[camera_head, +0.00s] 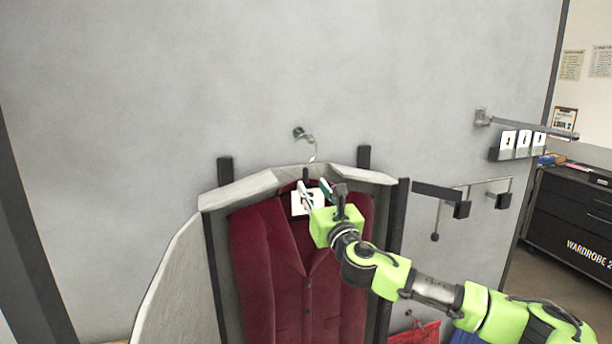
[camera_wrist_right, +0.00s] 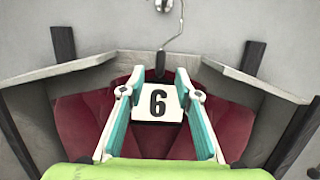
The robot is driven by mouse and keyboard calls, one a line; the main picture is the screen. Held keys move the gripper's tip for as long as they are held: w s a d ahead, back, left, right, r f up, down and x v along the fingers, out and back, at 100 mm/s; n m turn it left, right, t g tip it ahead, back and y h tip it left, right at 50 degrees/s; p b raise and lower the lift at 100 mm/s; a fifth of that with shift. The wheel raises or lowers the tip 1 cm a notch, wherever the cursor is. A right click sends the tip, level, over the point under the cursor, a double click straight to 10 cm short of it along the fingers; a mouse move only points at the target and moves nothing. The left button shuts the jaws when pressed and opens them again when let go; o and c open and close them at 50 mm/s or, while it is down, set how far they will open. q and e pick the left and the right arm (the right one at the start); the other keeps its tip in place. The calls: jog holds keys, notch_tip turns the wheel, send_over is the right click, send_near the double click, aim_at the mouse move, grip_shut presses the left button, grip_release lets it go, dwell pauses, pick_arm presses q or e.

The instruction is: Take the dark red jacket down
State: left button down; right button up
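The dark red jacket (camera_head: 270,265) hangs upright inside a grey open-fronted casing, and its shoulders show in the wrist view (camera_wrist_right: 75,120). Its hanger hook (camera_head: 313,152) rises to a metal wall peg (camera_head: 300,133) and appears to hang from it. A white tag marked 6 (camera_wrist_right: 158,103) sits below the dark hanger neck (camera_wrist_right: 160,73). My right gripper (camera_head: 312,190) is at the jacket's collar. Its two fingers (camera_wrist_right: 159,82) stand apart on either side of the tag; I cannot tell whether they touch it. My left gripper is out of view.
The grey casing (camera_head: 245,190) has angled top panels and dark posts (camera_head: 397,215) close around the jacket. A rail with hooks (camera_head: 478,183), numbered cards (camera_head: 523,141) and a red item (camera_head: 415,334) are to the right. A black drawer unit (camera_head: 575,215) stands far right.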

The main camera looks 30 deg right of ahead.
aim_at(307, 173)
jog(key=p+x, duration=0.1)
jog(key=x, duration=0.3)
jog(key=shift+d+r, duration=0.1)
jog(key=shift+r, duration=0.05)
jog(key=shift+p+x, duration=0.4)
jog(key=shift+x, duration=0.7)
grip_shut()
jog(key=shift+r, duration=0.1)
jog(key=shift+w+r, duration=0.1)
jog(key=shift+r, duration=0.05)
jog(key=shift+r+p, duration=0.4)
jog(key=shift+p, duration=0.3)
